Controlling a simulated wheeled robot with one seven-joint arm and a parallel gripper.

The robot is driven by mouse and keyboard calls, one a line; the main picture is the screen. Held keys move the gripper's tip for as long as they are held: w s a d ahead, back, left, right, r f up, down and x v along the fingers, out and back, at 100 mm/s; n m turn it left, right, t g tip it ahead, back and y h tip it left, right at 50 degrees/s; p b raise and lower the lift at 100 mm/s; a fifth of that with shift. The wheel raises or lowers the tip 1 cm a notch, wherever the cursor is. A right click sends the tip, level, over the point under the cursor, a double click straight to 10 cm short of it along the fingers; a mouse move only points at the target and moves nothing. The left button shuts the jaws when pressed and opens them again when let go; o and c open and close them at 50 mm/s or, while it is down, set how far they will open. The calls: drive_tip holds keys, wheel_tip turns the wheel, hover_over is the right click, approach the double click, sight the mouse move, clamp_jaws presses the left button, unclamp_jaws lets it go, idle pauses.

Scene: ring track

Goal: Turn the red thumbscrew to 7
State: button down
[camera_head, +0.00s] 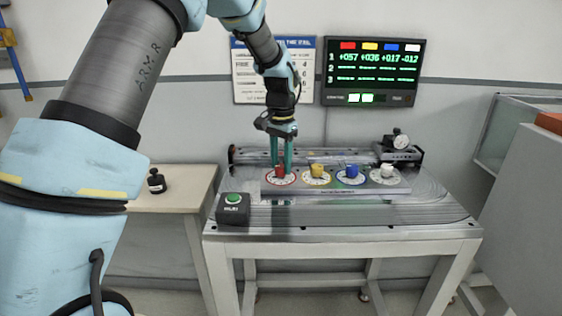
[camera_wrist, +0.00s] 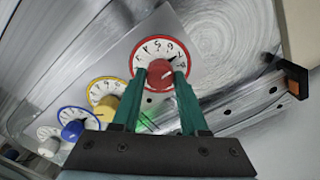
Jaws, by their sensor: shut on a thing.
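The red thumbscrew (camera_head: 281,172) sits at the left end of a row of dials on the metal bench. In the wrist view the red knob (camera_wrist: 160,74) stands in the middle of a white numbered dial with a red rim (camera_wrist: 193,42). My gripper (camera_head: 281,163) comes down from above with its two green fingers on either side of the knob. In the wrist view my gripper (camera_wrist: 155,85) is shut on the red knob. The dial numbers are small, and I cannot tell which one the knob points to.
Yellow (camera_head: 317,170), blue (camera_head: 351,171) and white (camera_head: 386,170) knobs stand to the right. A green-buttoned box (camera_head: 233,207) is at the bench's front left. A dial gauge (camera_head: 400,140) stands back right. The screen (camera_head: 373,72) reads +057 under red.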

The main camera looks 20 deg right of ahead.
sight(281, 166)
drive_tip(key=shift+d, duration=0.1)
idle(0.4)
drive_tip(key=shift+c, duration=2.2)
unclamp_jaws()
drive_tip(key=shift+r, duration=0.1)
wheel_tip(281, 166, up, 11)
drive_tip(key=b, duration=0.1)
drive_tip(key=shift+b, duration=0.4)
drive_tip(key=shift+f, duration=0.2)
